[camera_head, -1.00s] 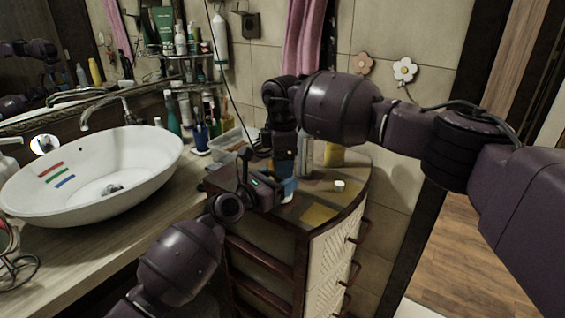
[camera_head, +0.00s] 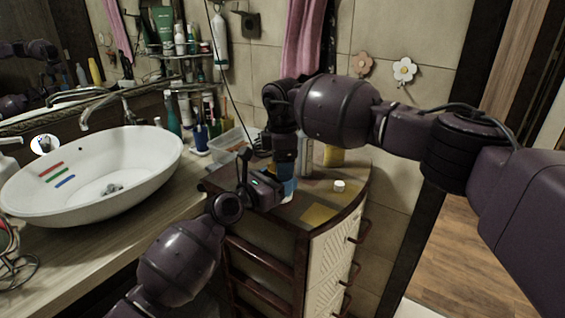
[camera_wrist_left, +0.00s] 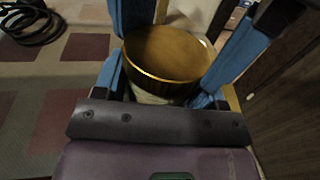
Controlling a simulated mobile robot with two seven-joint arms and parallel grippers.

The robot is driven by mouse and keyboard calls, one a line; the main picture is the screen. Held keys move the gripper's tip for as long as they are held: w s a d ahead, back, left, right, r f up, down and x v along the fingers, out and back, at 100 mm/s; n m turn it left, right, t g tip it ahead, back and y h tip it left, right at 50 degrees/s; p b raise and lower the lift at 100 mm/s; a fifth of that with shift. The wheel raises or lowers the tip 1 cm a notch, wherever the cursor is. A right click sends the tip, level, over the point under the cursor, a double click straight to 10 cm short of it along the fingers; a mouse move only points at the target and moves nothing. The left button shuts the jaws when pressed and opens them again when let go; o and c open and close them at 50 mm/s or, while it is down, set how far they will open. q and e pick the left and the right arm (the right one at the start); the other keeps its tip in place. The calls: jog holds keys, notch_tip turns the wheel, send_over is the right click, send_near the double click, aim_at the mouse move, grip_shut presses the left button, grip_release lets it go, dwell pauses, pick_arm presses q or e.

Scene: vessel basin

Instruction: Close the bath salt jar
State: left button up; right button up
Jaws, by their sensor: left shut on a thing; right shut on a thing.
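My left gripper (camera_wrist_left: 160,92) is shut around the jar's body, one blue finger on each side. Two more blue fingers of my right gripper (camera_wrist_left: 185,35) come down on either side of the lid and are shut on it. The lid sits at the jar's mouth; whether it is fully seated cannot be told. In the head view, my left gripper (camera_head: 279,189) and right gripper (camera_head: 287,172) meet over the cabinet and mostly hide the jar.
The cabinet top (camera_head: 322,200) holds a small white cap (camera_head: 339,186) and a yellow item (camera_head: 334,156) behind. A clear plastic box (camera_head: 232,141) stands beside my grippers. The white basin (camera_head: 95,180) is at the left. The cabinet's front right top is fairly clear.

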pick_arm(q)
jog(key=shift+s+d+r, duration=0.1)
jog(key=shift+d+r, duration=0.05)
pick_arm(e)
jog(key=shift+d+f, duration=0.1)
jog(key=shift+f, duration=0.75)
jog(key=shift+r, duration=0.4)
jog(key=shift+r, duration=0.4)
dwell(0.4)
jog(key=shift+r, duration=0.3)
dwell(0.3)
